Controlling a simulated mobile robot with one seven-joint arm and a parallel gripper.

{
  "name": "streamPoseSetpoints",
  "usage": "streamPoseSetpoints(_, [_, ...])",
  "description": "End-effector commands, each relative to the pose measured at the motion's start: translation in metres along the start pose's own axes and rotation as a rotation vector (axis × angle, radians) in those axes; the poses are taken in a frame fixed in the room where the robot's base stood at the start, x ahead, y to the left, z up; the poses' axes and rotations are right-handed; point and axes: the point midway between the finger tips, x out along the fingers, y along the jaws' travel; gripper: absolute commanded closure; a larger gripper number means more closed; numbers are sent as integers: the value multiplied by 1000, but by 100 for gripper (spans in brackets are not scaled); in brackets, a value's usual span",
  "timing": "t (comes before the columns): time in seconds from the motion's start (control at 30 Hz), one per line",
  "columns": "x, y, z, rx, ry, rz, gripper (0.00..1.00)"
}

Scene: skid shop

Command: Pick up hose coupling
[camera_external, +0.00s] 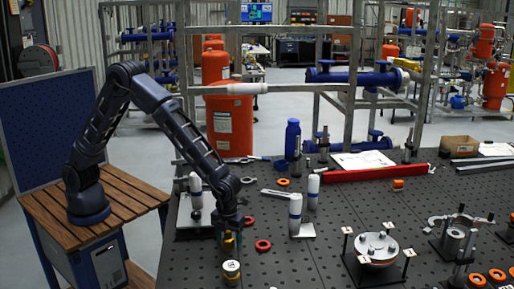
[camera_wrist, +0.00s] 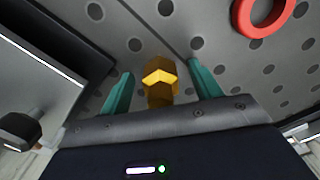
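The hose coupling appears to be the brass-coloured, hex-faced piece (camera_wrist: 160,80) in the wrist view. It stands between the two teal fingers of my gripper (camera_wrist: 161,72), with a visible gap on each side, so the gripper is open around it and not touching it. In the external view my gripper (camera_external: 229,240) points down at the near left of the dark perforated bench (camera_external: 330,245). The coupling is mostly hidden there by the fingers.
A flanged metal fixture (camera_external: 376,248) is at the right. The bench between is fairly clear.

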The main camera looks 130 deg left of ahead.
Motion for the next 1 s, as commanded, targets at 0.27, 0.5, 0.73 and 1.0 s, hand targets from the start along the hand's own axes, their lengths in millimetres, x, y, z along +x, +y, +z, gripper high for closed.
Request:
streamPoseSetpoints(0.27, [0,0,0,0,0,0,85])
streamPoseSetpoints(0.5, [-2,0,0,0,0,0,85])
streamPoseSetpoints(0.73, [-26,-1,0,-1,0,-3,85])
streamPoseSetpoints(1.0, [-92,-1,0,-1,0,-4,85])
